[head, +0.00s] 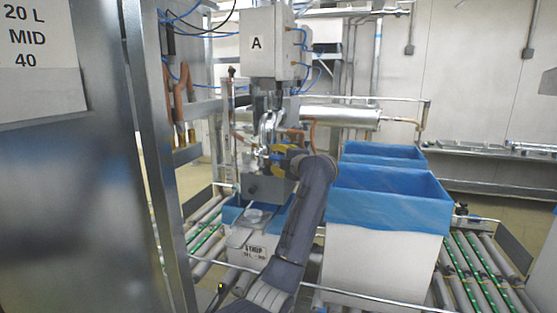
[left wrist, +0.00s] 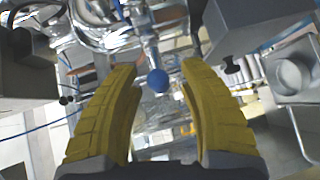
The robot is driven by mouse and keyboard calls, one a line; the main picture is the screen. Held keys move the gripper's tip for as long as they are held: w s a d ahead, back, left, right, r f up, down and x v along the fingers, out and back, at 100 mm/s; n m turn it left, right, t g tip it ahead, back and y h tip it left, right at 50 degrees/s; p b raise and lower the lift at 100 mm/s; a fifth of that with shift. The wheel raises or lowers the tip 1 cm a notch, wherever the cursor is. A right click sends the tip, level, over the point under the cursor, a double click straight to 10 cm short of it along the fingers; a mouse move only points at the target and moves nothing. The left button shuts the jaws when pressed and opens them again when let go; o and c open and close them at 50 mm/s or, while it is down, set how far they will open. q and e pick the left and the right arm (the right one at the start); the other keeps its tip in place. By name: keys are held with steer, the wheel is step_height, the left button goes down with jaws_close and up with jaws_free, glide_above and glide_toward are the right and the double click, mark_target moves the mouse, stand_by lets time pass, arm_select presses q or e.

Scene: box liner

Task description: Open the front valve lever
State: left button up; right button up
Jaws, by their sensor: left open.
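The valve lever shows in the left wrist view as a metal rod with a blue ball knob (left wrist: 157,80) at its end. My left gripper (left wrist: 158,72) has its yellow fingers spread, with the knob in the gap between the tips. I cannot tell how far beyond the tips the knob is; no finger visibly touches it. In the head view my left gripper (head: 272,153) is at the metal filling head below the white cabinet marked A (head: 257,58). My arm and gripper hide the lever there. My right gripper is not in view.
A blue-lined box (head: 383,245) stands right of my arm, with another blue-lined box behind it. A smaller white container labelled STRIP (head: 246,246) sits below the filling head. Roller conveyors (head: 480,262) and rails run beneath. A tall metal panel (head: 75,200) fills the left.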

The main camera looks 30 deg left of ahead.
arm_select(q)
steer(key=shift+o, duration=0.3)
jaws_close()
stand_by(0.5)
